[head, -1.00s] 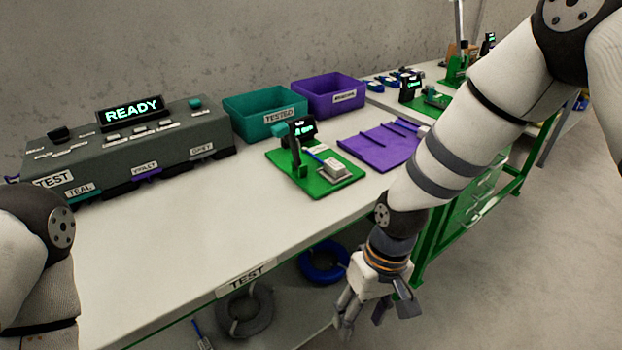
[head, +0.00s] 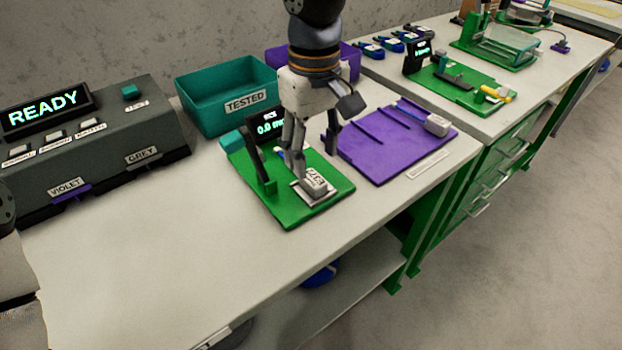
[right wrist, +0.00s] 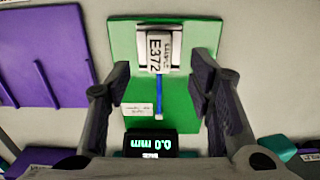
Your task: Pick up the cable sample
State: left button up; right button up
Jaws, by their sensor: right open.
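The cable sample (head: 315,189) lies on a green gauge stand (head: 293,212) on the near bench. It has a grey block end labelled E372, clearer in the right wrist view (right wrist: 159,50), and a short straight blue cable (right wrist: 158,98). The stand's display reads 0.0 mm. My right gripper (head: 316,162) points down over the stand, its fingers apart and empty. In the right wrist view its fingers (right wrist: 160,92) stand either side of the blue cable, with gaps on both sides. It hides part of the cable in the head view. My left gripper is out of view.
A purple tray (head: 385,165) with ridges and a second grey block end (head: 438,124) lies right of the stand. A teal TESTED bin (head: 205,109) and a purple bin (head: 352,58) stand behind. The READY test box (head: 110,125) is left. The front bench top is clear.

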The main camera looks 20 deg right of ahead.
aim_at(312, 177)
jog(key=f, duration=0.5)
jog(key=shift+w+f, duration=0.2)
jog(key=shift+w, duration=0.05)
grip_shut()
